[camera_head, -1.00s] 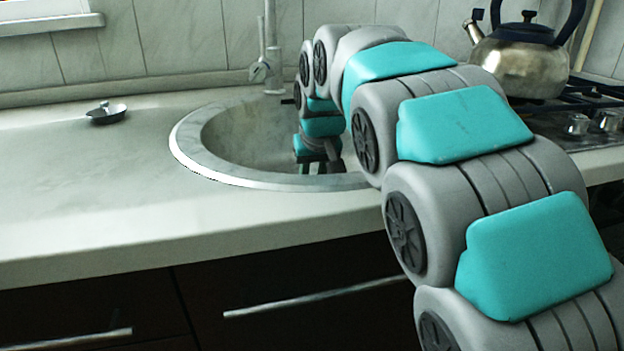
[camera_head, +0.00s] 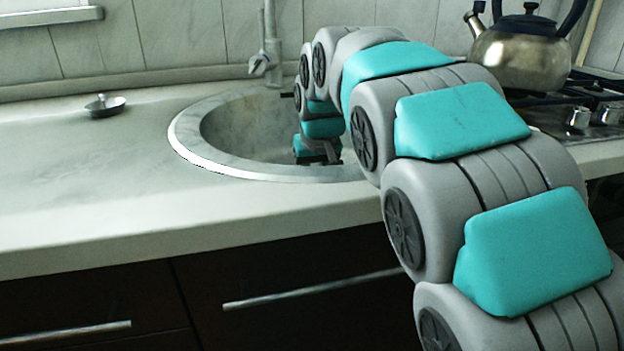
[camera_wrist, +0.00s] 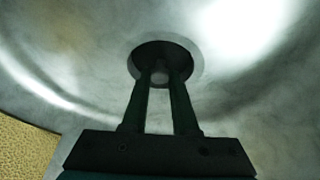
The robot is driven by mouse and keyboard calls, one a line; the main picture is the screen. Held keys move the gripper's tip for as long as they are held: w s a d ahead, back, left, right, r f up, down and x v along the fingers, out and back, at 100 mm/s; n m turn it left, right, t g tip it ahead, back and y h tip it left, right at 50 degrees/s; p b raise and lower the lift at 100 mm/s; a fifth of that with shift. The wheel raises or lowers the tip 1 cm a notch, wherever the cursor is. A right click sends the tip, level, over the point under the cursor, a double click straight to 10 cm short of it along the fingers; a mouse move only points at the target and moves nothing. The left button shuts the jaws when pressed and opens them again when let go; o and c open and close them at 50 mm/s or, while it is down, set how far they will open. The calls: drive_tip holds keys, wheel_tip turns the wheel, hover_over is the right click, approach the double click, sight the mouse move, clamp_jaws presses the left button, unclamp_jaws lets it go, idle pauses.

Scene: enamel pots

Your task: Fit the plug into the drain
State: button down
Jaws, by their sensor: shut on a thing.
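My gripper (camera_wrist: 160,78) reaches down into the round sink (camera_head: 183,150); it also shows in the head view (camera_head: 318,160), with its tips hidden behind the sink's near rim. In the wrist view its two dark fingers are shut on a small, grey, rounded piece, the visible part of the plug (camera_wrist: 158,72). The fingertips and plug are over the dark round drain (camera_wrist: 140,58), which has a paler ring around it. Shadow hides the plug's lower part, so I cannot tell whether it is seated.
A small metal dish with a knob (camera_head: 104,106) lies on the counter left of the sink. The tap (camera_head: 270,50) stands behind the sink. A kettle (camera_head: 520,55) sits on the stove at the right. The left counter (camera_head: 90,180) is mostly clear.

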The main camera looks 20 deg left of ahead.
drive_tip(key=shift+f, duration=0.1)
drive_tip(key=c, duration=0.6)
unclamp_jaws()
drive_tip(key=shift+r+p, duration=1.45)
drive_tip(key=shift+r, duration=1.55)
wheel_tip(320, 180, up, 14)
drive_tip(key=p, duration=0.6)
